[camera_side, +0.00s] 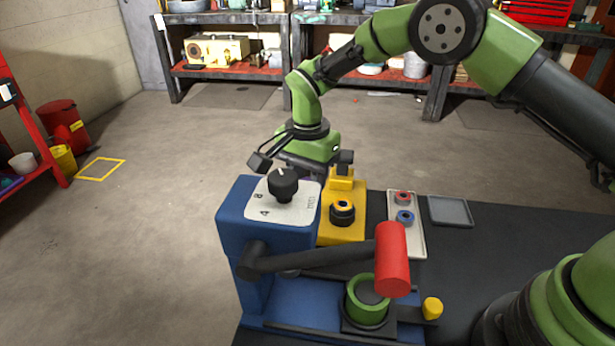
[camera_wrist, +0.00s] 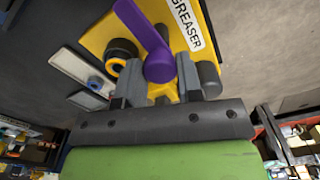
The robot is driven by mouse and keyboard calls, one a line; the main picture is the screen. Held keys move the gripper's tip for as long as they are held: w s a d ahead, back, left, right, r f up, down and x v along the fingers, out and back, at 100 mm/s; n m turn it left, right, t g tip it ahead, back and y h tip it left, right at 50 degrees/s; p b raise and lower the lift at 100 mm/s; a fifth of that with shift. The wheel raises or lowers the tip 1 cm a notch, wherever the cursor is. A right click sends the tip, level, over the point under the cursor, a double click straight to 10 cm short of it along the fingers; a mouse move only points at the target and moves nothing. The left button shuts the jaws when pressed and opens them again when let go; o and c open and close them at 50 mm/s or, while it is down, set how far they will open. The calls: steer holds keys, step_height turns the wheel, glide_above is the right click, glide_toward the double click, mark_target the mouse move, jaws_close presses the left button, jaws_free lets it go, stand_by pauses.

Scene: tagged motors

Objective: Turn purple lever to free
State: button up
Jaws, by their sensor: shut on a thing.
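The purple lever (camera_wrist: 146,28) shows in the wrist view. Its round hub lies between the fingers and its arm slants up and left across a yellow housing (camera_wrist: 95,42). My gripper (camera_wrist: 160,72) is shut on the lever at its hub end. In the side view my gripper (camera_side: 305,165) is behind the blue unit, at the far end of the yellow housing (camera_side: 352,226). The lever is mostly hidden there. A white label reading GREASER (camera_wrist: 187,22) is beside the lever. No "free" marking is legible.
A blue press unit (camera_side: 235,220) with a black knob (camera_side: 283,184) and a red-handled lever (camera_side: 392,260) stands in front. A pale tray (camera_side: 418,238) with red and blue rings and a grey tray (camera_side: 450,211) lie to the right. Open floor lies behind.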

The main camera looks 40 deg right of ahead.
steer(key=shift+m, duration=0.4)
steer(key=o, duration=0.9)
steer(key=shift+r, duration=0.1)
step_height(320, 180, up, 10)
steer(key=shift+f, duration=0.1)
